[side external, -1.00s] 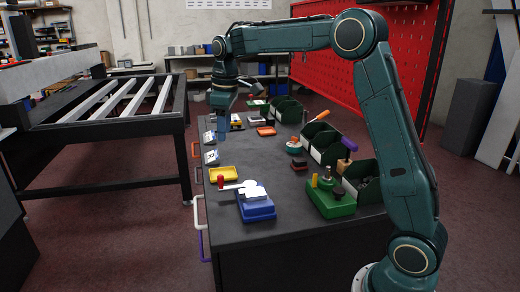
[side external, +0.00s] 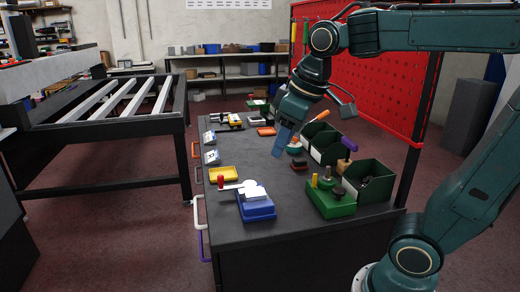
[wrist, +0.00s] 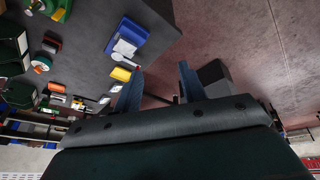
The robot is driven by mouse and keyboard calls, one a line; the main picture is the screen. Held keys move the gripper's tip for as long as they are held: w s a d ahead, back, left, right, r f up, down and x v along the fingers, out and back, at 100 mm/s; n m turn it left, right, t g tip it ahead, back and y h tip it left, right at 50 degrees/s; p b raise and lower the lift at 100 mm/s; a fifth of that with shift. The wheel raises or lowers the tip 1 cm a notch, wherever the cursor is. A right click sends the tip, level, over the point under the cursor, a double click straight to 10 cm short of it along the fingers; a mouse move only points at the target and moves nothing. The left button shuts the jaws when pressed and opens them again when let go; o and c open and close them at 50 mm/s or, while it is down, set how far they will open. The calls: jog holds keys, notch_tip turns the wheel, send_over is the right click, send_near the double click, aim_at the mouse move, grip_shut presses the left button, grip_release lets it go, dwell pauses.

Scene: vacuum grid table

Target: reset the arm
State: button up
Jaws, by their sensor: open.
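My gripper (side external: 281,141) is in the air above the middle of the dark table (side external: 240,232) in the side view, tilted, its blue fingers pointing down. In the wrist view my gripper (wrist: 158,85) shows its two blue fingers spread apart with nothing between them. It is open and holds nothing. The fingertips look clear of the table, though the exact height is hard to tell.
On the table stand a blue box with a white part (side external: 256,205), a yellow tray (side external: 222,174), a green fixture with pegs (side external: 330,200) and dark green bins (side external: 370,182). A red pegboard (side external: 395,85) stands behind. The table's front middle is bare.

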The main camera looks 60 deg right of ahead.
jog(key=s+a+f+m+t, duration=0.1)
jog(key=s+f, duration=0.4)
jog(key=s, duration=0.4)
jog(key=shift+s+a+m, duration=0.3)
jog(key=shift+a, duration=0.05)
dwell(1.1)
